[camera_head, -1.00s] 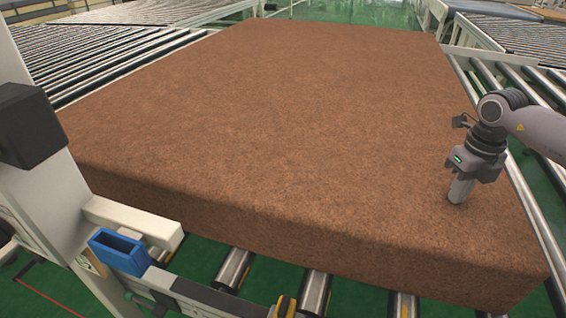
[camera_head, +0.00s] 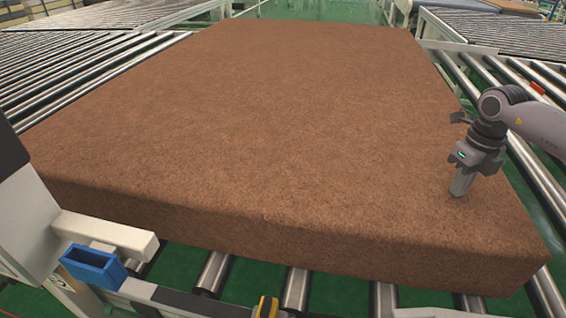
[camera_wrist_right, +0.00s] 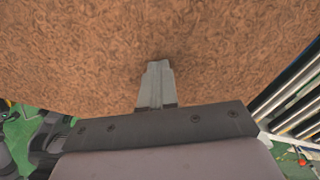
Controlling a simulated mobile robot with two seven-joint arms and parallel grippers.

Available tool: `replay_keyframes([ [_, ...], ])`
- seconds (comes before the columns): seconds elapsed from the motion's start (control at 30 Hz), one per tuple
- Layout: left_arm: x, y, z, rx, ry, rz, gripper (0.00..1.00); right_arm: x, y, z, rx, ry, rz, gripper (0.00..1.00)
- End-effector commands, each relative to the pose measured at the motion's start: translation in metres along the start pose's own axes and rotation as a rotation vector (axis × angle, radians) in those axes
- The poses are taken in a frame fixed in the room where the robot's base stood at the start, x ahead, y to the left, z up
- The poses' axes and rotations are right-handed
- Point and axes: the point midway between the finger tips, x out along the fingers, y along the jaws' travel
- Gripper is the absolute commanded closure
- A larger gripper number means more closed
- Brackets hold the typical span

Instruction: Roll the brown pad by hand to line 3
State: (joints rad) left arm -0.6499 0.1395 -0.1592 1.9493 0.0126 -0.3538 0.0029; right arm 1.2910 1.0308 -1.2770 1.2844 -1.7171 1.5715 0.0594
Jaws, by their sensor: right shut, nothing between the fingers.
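The brown pad (camera_head: 260,130) is a large, thick slab lying flat on a roller conveyor. It fills the middle of the head view, and its near side face shows. My right gripper (camera_head: 461,188) is at the pad's top near its right near corner, fingers pointing down. The fingers are shut with nothing between them. In the right wrist view the shut fingers (camera_wrist_right: 157,78) are against or just over the pad's brown fibre surface (camera_wrist_right: 80,45); I cannot tell if they press on it. My left gripper is not in view. No line number can be read.
Rollers (camera_head: 212,272) run under the pad's near edge. More roller lines lie left (camera_head: 60,65) and right (camera_head: 535,165). A pale frame post with a blue holder (camera_head: 92,266) stands at the near left. The floor is green.

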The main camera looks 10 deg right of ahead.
Motion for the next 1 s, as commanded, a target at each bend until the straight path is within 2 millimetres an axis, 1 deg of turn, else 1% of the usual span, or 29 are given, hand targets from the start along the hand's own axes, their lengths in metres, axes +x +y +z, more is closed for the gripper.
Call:
replay_keyframes([
  [0.03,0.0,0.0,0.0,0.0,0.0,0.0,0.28,0.007,-0.009,-0.008,0.009,0.023,-0.009,1.0],
  [0.67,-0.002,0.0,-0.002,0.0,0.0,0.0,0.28,0.006,-0.044,-0.03,0.006,0.023,-0.005,1.0],
  [1.0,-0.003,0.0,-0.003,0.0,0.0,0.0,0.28,0.006,-0.067,-0.043,0.01,0.024,-0.009,1.0],
])
